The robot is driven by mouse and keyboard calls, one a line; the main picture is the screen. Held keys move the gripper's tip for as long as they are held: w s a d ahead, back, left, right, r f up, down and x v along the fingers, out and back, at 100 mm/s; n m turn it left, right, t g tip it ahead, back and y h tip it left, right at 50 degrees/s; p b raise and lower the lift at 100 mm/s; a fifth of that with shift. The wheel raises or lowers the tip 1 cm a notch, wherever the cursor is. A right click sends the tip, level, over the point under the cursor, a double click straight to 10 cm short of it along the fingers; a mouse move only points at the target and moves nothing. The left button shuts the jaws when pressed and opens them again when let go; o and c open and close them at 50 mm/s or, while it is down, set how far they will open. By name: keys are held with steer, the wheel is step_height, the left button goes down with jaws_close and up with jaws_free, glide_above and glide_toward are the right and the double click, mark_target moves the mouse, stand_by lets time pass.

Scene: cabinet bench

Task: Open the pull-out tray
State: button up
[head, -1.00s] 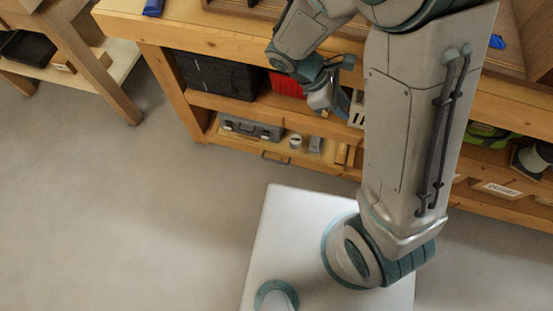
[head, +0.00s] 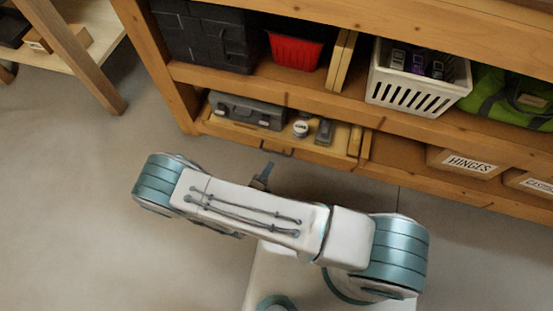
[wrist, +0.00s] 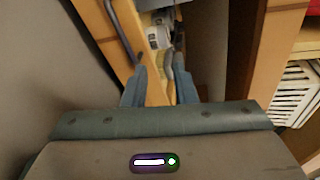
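The pull-out tray (head: 222,128) is a shallow wooden tray at the bottom of the bench, with a dark bar handle (head: 278,152) on its front. It holds a grey toolbox (head: 247,111), a white roll (head: 300,129) and a dark block (head: 324,131). In the wrist view the tray's front board (wrist: 103,22) and handle (wrist: 122,30) run diagonally near the fingertips. My gripper (wrist: 160,72) is open, with the board's wood showing between its fingers; the handle's near end lies by the left finger. In the head view my arm hides most of the gripper.
Above the tray, a shelf carries a black case (head: 205,40), a red bin (head: 296,50), a white crate (head: 417,85) and a green bag (head: 508,98). A label box reading HINGES (head: 468,161) stands right of the tray. The floor (head: 80,200) in front is clear.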

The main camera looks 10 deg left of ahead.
mark_target(276, 153)
step_height(276, 153, down, 5)
steer(key=s+n+y+b, duration=0.1)
steer(key=s+n+y, duration=0.1)
steer(key=n, duration=0.1)
steer(key=shift+n, duration=0.3)
steer(key=shift+a+b+x, duration=0.2)
steer(key=shift+b+x, duration=1.1)
steer(key=shift+x, duration=2.2)
steer(key=shift+a+b+x, duration=0.2)
steer(key=shift+b+x, duration=1.1)
steer(key=shift+x, duration=2.2)
jaws_close()
